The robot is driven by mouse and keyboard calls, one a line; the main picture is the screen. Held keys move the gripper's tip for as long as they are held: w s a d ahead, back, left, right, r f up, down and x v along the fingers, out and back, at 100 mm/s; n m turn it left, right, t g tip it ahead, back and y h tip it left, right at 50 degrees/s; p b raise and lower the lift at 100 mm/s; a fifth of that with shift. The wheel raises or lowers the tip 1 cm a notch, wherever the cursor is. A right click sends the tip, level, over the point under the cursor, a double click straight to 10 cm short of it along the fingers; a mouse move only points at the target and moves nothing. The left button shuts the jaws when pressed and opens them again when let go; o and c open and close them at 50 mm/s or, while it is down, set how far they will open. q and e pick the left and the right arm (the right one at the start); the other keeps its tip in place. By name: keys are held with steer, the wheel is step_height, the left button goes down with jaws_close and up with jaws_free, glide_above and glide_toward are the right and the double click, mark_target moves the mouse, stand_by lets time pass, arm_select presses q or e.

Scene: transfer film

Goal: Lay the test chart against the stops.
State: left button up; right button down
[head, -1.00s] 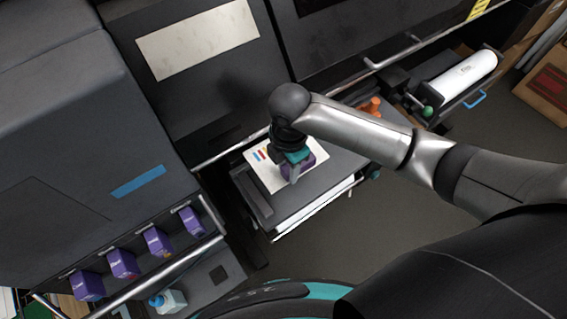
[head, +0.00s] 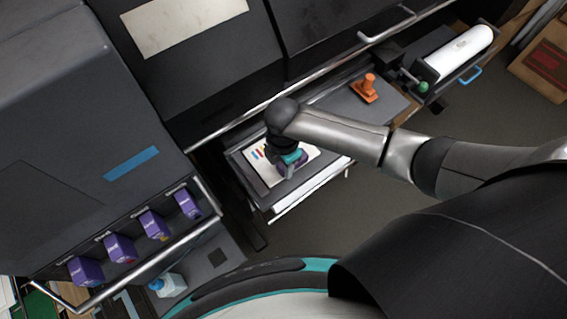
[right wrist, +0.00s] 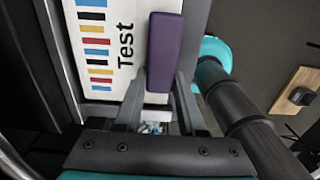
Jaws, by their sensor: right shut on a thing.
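The white test chart (head: 262,174), with colour bars and the word "Test", lies on or just over the grey platform (head: 330,171) in the head view. It also shows in the right wrist view (right wrist: 124,72). My right gripper (head: 289,168) is shut on the chart's purple handle block (right wrist: 165,45), which sits between its fingers (right wrist: 158,105). A dark raised edge (head: 240,175) runs along the chart's left side, probably a stop. In the right wrist view a grey strip (right wrist: 62,62) runs close beside the chart; contact cannot be told. My left gripper is out of view.
An orange handled tool (head: 367,88) stands on the surface to the right. A white roll (head: 460,53) lies beyond it. Purple cartridges (head: 154,225) sit at lower left, near a bottle (head: 168,285). A metal rail (head: 235,127) runs behind the platform.

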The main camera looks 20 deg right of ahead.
steer(key=c, duration=1)
jaws_free()
steer(key=shift+f, duration=0.2)
steer(key=o, duration=0.5)
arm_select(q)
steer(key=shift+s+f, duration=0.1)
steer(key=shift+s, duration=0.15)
arm_select(e)
steer(key=shift+r, duration=0.1)
steer(key=shift+r, duration=0.2)
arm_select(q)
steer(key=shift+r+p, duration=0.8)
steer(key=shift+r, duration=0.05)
arm_select(e)
step_height(320, 180, up, 12)
